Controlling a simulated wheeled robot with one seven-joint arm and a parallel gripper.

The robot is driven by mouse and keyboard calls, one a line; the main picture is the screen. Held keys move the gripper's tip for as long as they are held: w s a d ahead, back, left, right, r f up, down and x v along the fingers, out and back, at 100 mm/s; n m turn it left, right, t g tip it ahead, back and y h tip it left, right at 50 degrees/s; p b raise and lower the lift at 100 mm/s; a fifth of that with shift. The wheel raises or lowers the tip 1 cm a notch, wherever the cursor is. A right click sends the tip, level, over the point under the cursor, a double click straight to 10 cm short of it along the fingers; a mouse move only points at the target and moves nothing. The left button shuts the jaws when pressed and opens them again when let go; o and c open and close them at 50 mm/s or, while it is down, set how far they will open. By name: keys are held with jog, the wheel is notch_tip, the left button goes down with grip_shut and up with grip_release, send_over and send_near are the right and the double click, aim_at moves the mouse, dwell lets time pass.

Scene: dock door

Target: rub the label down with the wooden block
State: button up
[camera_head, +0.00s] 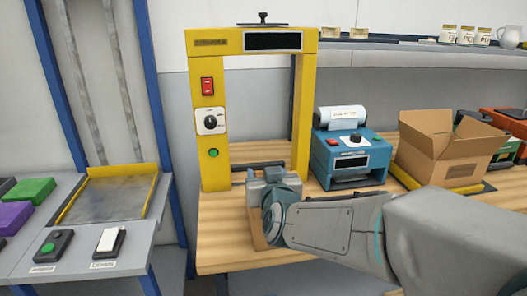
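My arm reaches in from the right, and my gripper (268,182) is over the wooden bench, at the opening of the yellow frame. My wrist covers most of it, so its fingers and anything between them are hidden. A brown edge (258,228) shows just left of and below my wrist; I cannot tell whether it is a carton or the wooden block. I cannot make out a label on it. An open cardboard box (440,150) stands on the right of the bench.
The yellow strapping frame (213,120) has a red switch, a dial and a green button. A blue label printer (350,152) with a white roll stands right of it. A grey tray with yellow edges (108,198) is at the left. Bare bench (222,240) shows left of my wrist.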

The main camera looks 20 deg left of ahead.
jog(key=shift+r+p, duration=1.55)
jog(key=shift+r, duration=0.9)
